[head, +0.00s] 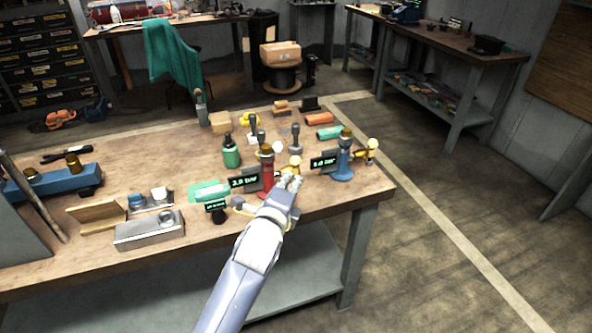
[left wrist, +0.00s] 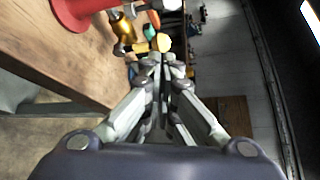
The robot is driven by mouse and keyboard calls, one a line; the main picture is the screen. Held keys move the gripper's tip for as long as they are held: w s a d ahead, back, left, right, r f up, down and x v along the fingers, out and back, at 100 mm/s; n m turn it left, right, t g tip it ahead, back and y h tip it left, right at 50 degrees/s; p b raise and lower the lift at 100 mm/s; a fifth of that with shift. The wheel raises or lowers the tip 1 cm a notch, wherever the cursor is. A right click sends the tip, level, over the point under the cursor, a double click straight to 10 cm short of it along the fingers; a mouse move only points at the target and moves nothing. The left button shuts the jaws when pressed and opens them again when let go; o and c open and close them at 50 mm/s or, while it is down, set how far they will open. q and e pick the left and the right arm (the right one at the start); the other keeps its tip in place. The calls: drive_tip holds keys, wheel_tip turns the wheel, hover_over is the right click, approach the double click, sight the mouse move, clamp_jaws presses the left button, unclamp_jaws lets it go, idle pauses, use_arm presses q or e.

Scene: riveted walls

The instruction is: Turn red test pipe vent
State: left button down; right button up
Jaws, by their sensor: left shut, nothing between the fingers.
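The red test pipe (head: 267,172) stands upright on the near workbench, with a dark display reading about 3.0 bar on its left. Its brass vent with a pale yellow knob (head: 295,162) sticks out to the right. In the left wrist view the red base (left wrist: 82,10) is at the top left, with the brass vent (left wrist: 123,30) and yellow knob (left wrist: 161,42) beside it. My left gripper (head: 291,182) is shut and empty, its tips close to the knob. The tips (left wrist: 163,62) appear just short of the knob; whether they touch is unclear. My right gripper is out of view.
A blue test pipe (head: 343,165) with its own display and yellow knob stands just right. A metal box (head: 149,231) lies further left. The bench's right edge is close.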

sight(299, 164)
use_arm(q)
drive_tip(key=shift+x, duration=2.9)
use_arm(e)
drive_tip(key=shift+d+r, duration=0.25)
use_arm(q)
drive_tip(key=shift+p, duration=0.4)
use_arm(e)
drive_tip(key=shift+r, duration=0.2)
use_arm(q)
drive_tip(key=shift+r+p, duration=0.15)
drive_tip(key=shift+p, duration=0.4)
drive_tip(key=shift+d, duration=0.25)
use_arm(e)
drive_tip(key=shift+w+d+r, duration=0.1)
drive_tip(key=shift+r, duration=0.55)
